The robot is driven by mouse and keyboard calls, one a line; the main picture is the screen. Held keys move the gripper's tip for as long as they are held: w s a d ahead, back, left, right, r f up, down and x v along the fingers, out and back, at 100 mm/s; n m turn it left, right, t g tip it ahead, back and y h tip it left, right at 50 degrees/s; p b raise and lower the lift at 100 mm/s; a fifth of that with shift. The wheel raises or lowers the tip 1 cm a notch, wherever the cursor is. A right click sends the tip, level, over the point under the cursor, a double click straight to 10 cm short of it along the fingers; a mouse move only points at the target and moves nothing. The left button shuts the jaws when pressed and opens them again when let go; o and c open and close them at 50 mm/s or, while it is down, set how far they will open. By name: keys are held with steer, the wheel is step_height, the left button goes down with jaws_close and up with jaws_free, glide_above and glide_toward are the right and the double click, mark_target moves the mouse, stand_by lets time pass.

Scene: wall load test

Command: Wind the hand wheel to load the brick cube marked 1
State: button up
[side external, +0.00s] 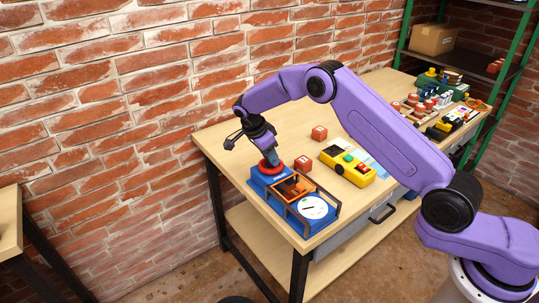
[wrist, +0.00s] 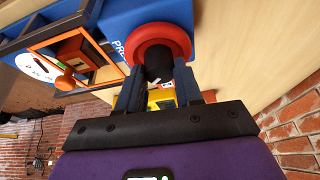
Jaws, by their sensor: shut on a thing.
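The blue press (side external: 257,185) stands at the near left corner of the bench. Its red hand wheel (side external: 267,168) also shows in the wrist view (wrist: 183,33). My gripper (side external: 268,160) is above the wheel, and in the wrist view its fingers (wrist: 158,80) are shut on the wheel's dark hub (wrist: 157,66). The white dial (side external: 313,207) is at the press's near end. Two brick cubes stand outside, one beside the press (side external: 303,164) and one farther back (side external: 319,133).
Several tools and blocks crowd the bench's far end. A brick wall (side external: 130,120) runs along the left. Bare bench top lies around the back cube.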

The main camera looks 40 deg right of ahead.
stand_by(0.4)
steer(key=o, duration=1)
steer(key=shift+v, duration=8.7)
